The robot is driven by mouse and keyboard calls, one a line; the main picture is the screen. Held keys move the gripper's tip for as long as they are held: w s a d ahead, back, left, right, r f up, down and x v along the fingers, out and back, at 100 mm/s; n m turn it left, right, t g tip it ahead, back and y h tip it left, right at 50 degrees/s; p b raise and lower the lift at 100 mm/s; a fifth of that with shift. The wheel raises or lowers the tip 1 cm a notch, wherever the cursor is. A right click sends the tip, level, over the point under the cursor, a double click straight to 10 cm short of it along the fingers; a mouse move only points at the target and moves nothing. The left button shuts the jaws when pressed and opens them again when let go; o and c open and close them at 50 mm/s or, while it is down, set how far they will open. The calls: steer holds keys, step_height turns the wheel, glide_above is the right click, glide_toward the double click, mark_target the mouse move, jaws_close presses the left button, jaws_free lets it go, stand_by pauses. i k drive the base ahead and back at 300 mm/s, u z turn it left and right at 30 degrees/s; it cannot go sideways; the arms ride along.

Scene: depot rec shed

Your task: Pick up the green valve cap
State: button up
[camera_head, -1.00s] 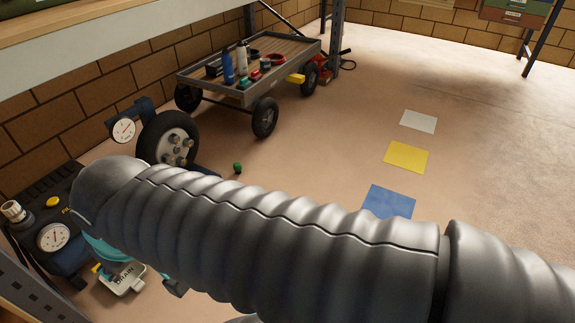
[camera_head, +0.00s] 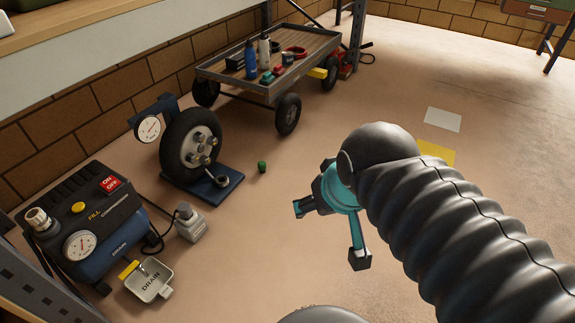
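The green valve cap (camera_head: 262,167) is a small dark green piece on the bare floor, just right of the blue wheel stand. My gripper (camera_head: 331,233) has teal and black fingers spread wide apart. It is open and looks empty. In the picture it lies below and to the right of the cap, clearly apart from it. Nothing hides the cap.
A wheel on a blue stand (camera_head: 225,187) with a gauge is left of the cap. A compressor (camera_head: 92,228) and DRAIN tray (camera_head: 165,290) are lower left. A loaded cart (camera_head: 290,88) stands behind. Yellow (camera_head: 437,151) and white (camera_head: 443,119) floor squares lie right.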

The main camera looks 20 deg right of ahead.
mark_target(261, 167)
steer(key=z, duration=0.4)
steer(key=i, duration=1.7)
steer(key=u, duration=0.15)
